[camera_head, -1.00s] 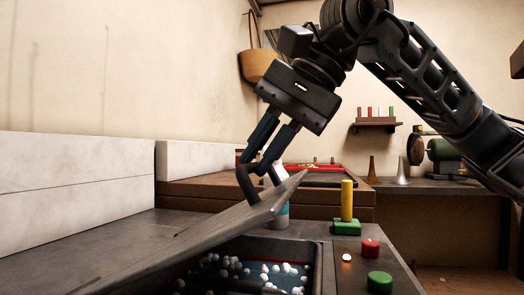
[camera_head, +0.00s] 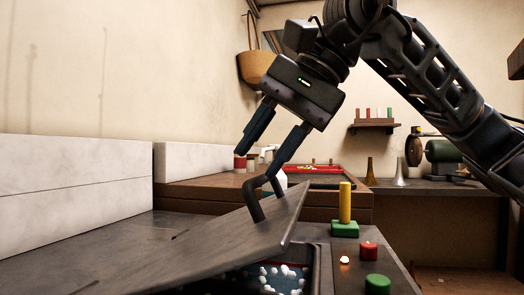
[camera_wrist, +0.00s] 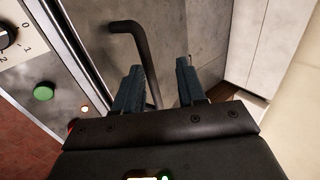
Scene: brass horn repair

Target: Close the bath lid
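The bath lid (camera_head: 230,235) is a grey metal plate, tilted and partly open over the bath (camera_head: 314,270), where white balls show through the gap. Its dark bent handle (camera_head: 256,203) rises from the lid near its raised edge. My gripper (camera_head: 262,158) is above the handle, its two fingers apart. In the wrist view the handle (camera_wrist: 145,55) runs up through the gap between the fingers of my gripper (camera_wrist: 158,75), and the lid (camera_wrist: 170,30) fills the background. Whether a finger touches the handle is not clear.
A wooden bench with a red-rimmed tray (camera_head: 313,169) stands behind. A pale wall block (camera_head: 75,195) stands left.

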